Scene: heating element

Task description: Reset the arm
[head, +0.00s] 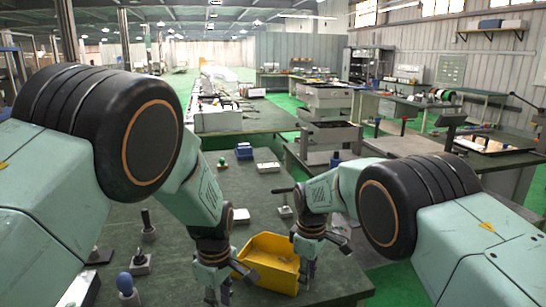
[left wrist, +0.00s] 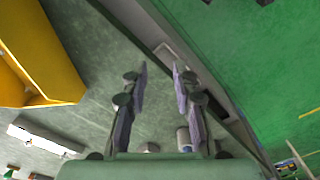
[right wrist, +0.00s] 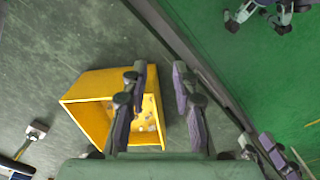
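My left gripper (head: 219,292) points down over the near part of the green worktable, just left of a yellow bin (head: 275,247). In the left wrist view its fingers (left wrist: 160,75) are apart with nothing between them. My right gripper (head: 308,268) points down at the bin's right side in the head view. In the right wrist view its fingers (right wrist: 160,75) are also apart and empty. That view shows small pieces inside the bin (right wrist: 85,92); the left finger overlaps its edge in the picture, and contact cannot be told.
Black-handled tools (head: 148,232) and a blue-knobbed tool (head: 127,286) stand at the left of the table. A blue box (head: 244,151), a white box (head: 267,167) and a white block (head: 240,215) lie farther back. Green floor (right wrist: 250,70) lies beyond the table edge.

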